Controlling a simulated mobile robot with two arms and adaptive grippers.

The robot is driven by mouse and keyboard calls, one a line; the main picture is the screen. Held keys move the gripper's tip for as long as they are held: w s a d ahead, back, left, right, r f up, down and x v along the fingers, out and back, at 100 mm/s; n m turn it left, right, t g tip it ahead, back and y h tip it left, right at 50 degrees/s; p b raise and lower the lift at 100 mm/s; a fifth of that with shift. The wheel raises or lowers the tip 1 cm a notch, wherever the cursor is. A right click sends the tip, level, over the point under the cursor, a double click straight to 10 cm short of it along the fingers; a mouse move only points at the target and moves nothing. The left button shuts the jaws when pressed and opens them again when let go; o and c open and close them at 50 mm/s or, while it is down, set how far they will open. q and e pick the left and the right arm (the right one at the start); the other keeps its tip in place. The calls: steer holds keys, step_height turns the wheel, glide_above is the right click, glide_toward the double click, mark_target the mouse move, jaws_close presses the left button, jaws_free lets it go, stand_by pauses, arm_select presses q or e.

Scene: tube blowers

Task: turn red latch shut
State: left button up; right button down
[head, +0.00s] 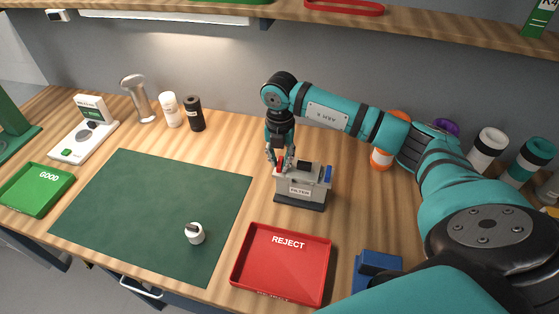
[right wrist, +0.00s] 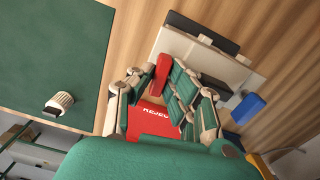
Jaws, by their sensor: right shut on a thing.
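The grey box labelled FILTER (head: 289,190) stands upright on a dark base on the wooden bench. Its red latch (head: 280,162) is on the left side of the box, mostly hidden by my right gripper (head: 281,163). A blue latch (head: 328,174) is on its right side. In the right wrist view, my right gripper (right wrist: 158,86) has its fingers on either side of the red latch (right wrist: 161,70) and is shut on it. The blue latch (right wrist: 247,107) stands clear of the fingers. The latch's exact angle is hard to tell. My left gripper is out of view.
The red REJECT tray (head: 283,290) lies in front of the box. A green mat (head: 150,205) with a white capped piece (head: 195,234) is to the left. Bottles (head: 194,114) stand behind, and a blue block (head: 377,270) is at front right.

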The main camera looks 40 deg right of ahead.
steer(key=n+b, duration=0.1)
steer(key=n, duration=0.1)
steer(key=n+b, duration=0.2)
steer(key=shift+d+f, duration=0.15)
steer(key=shift+d, duration=0.05)
steer(key=n+b, duration=0.1)
steer(key=n, duration=0.1)
steer(key=n+b, duration=0.2)
steer(key=shift+s+d+n+b, duration=0.1)
steer(key=shift+d+n+b, duration=0.1)
steer(key=shift+n+b, duration=0.15)
steer(key=n+b, duration=0.1)
steer(key=n, duration=0.1)
steer(key=n+b, duration=0.1)
steer(key=n, duration=0.1)
steer(key=shift+d+n, duration=0.2)
steer(key=shift+n, duration=0.05)
steer(key=shift+d+r+n+b, duration=0.1)
steer(key=shift+r+n+b, duration=0.1)
steer(key=shift+n+b, duration=1.05)
steer(key=shift+n+p, duration=0.35)
steer(key=shift+n, duration=0.2)
steer(key=c, duration=1.3)
jaws_free()
step_height(320, 180, up, 12)
steer(key=shift+r, duration=0.1)
